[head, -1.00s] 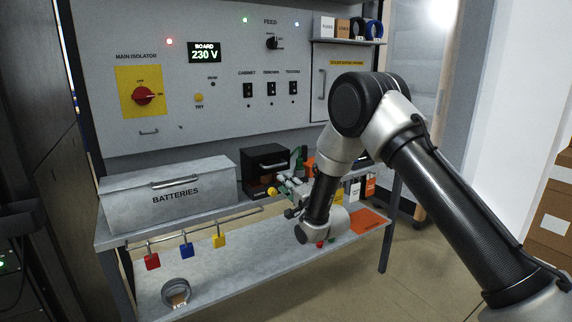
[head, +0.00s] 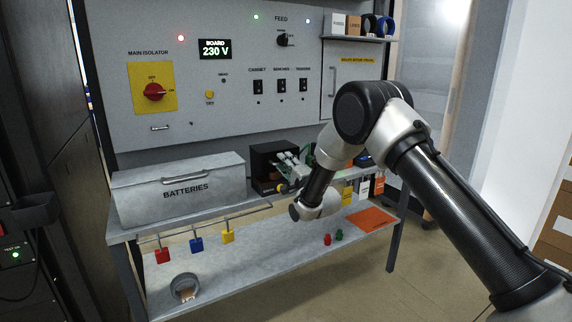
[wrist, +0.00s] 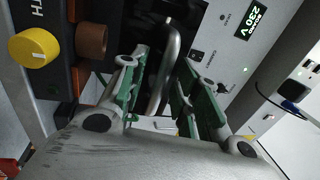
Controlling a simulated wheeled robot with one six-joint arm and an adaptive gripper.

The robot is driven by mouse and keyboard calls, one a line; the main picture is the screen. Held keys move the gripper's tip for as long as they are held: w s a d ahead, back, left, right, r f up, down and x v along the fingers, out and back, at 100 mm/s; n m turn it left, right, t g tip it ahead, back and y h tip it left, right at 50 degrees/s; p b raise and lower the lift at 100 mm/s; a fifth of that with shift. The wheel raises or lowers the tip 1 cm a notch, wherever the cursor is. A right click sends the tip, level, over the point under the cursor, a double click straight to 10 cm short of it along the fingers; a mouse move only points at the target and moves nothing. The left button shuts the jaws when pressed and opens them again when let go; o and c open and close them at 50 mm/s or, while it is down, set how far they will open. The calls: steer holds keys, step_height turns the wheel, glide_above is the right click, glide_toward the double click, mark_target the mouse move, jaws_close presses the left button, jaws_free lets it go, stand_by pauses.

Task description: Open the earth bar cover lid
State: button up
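The earth bar box is a black box (head: 262,158) on the bench, right of the batteries box. Part of a label ending in "TH" shows on its front in the wrist view, near a yellow knob (wrist: 33,47) and a brown knob (wrist: 91,40). Its grey bar handle (wrist: 172,62) lies between the green-padded fingers of my gripper (wrist: 160,72). The fingers are spread, with a gap beside the handle. In the head view my gripper (head: 287,162) is in front of the box and hides much of its face. I cannot make out any lid opening.
The batteries box (head: 150,207) stands left. Red, blue and yellow padlocks (head: 227,236) hang from the rail below. A tape roll (head: 183,288), red and green pieces (head: 339,235) and an orange sheet (head: 371,219) lie on the lower shelf. The panel (head: 210,115) rises behind.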

jaws_close()
steer(key=shift+r, duration=0.1)
